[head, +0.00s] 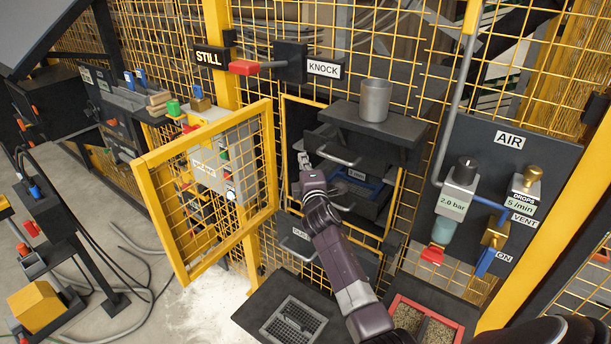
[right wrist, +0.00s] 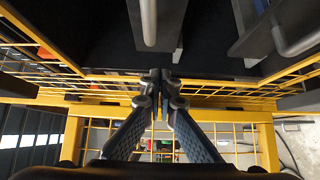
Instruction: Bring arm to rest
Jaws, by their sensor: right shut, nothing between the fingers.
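My right arm comes up from the bottom of the head view, and its gripper (head: 304,159) is at the opening of a dark cabinet set in the yellow mesh fence. In the right wrist view the fingers of this gripper (right wrist: 160,76) are together, with nothing between them. A drawer with a grey bar handle (head: 338,158) is close to the right of the fingertips. The wrist view shows a grey handle (right wrist: 149,20) just beyond the fingertips; I cannot tell whether they touch. My left gripper is not in view.
An open yellow mesh door (head: 152,200) stands left of my right arm. A grey cup (head: 375,100) stands on the dark shelf (head: 345,118) above the drawer. An air panel (head: 536,150) with valves is at right. A red-rimmed tray (head: 456,324) lies low beside my arm.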

